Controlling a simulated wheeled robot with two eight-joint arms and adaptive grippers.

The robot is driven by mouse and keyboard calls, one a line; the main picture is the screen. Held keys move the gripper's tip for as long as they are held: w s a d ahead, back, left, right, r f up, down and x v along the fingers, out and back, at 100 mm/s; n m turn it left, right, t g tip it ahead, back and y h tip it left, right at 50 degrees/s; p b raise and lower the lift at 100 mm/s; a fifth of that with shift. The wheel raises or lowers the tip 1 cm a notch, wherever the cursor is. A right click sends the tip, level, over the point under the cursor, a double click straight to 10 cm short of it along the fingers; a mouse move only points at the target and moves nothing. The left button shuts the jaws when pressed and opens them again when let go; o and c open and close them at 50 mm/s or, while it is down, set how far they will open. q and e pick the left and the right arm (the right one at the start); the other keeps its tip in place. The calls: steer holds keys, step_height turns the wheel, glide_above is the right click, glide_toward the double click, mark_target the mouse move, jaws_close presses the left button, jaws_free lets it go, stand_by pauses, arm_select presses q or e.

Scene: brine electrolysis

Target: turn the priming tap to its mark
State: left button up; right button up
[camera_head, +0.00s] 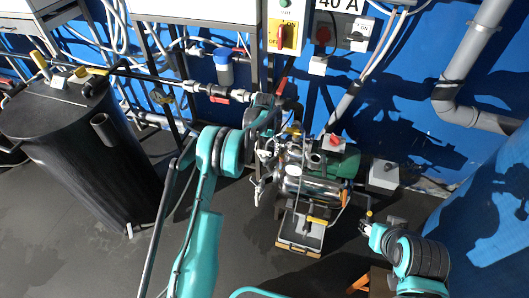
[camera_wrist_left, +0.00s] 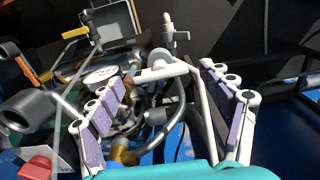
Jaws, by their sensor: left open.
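My left gripper (camera_head: 277,143) is over the left side of the pump set in the head view, its fingers small and partly lost among the fittings. In the left wrist view its two purple-padded fingers (camera_wrist_left: 165,92) are apart. A pale bar with a bend (camera_wrist_left: 163,73) shows between and beyond them; I cannot tell if it is the priming tap or if anything touches it. Brass fittings (camera_wrist_left: 124,153) and a looping hose lie below. The tap's mark cannot be made out. My right gripper (camera_head: 368,226) is low at the right, apart from the pump set; its jaws are unclear.
A black tank (camera_head: 75,135) stands at the left. A pipe with red-handled valves (camera_head: 218,94) runs behind my left arm. A grey tray (camera_head: 300,232) sits before the pump set. A large blue tank (camera_head: 485,225) fills the right. Dark floor is free front left.

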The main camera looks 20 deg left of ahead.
arm_select(q)
steer(key=shift+f, duration=0.45)
steer(key=c, duration=1.2)
steer(key=shift+o, duration=0.2)
steer(key=shift+n, duration=0.3)
steer(key=n, duration=0.3)
steer(key=shift+r+p, duration=0.1)
steer(key=shift+p, duration=0.2)
steer(key=n, duration=0.9)
steer(key=shift+n+p, duration=0.3)
steer(key=shift+p, duration=0.1)
steer(key=n, duration=0.4)
steer(key=shift+n, duration=0.3)
